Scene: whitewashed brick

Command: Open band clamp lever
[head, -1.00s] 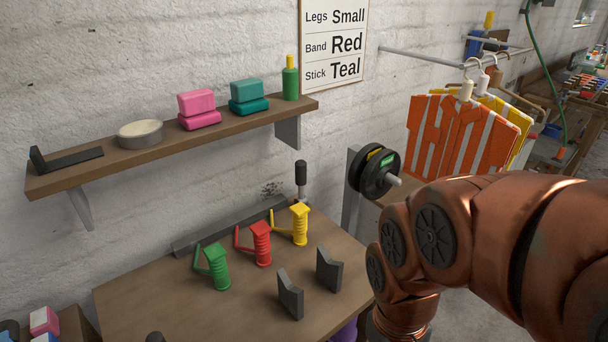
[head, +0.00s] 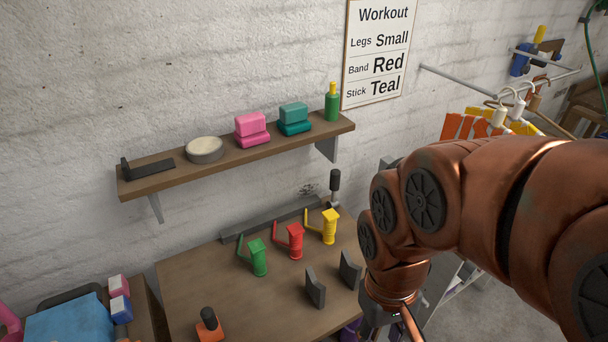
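Three band clamps stand in a row on the wooden bench, each with a coiled body and a thin lever angled up at its left. The green clamp (head: 259,260) is at left, the red clamp (head: 296,242) in the middle, the yellow clamp (head: 330,228) at right. The red lever (head: 282,233) stands apart from its body at the top. A wall sign (head: 376,55) reads "Workout, Legs Small, Band Red, Stick Teal". My copper arm comes in from the right, its wrist to the right of the clamps. The fingers of my gripper are not seen.
Two dark notched brackets (head: 315,288) stand in front of the clamps, near my wrist. A black-handled upright (head: 334,186) is behind the yellow clamp. An orange black-knobbed piece (head: 209,327) is at the front. A shelf (head: 226,161) with blocks overhangs the back. The bench's left part is clear.

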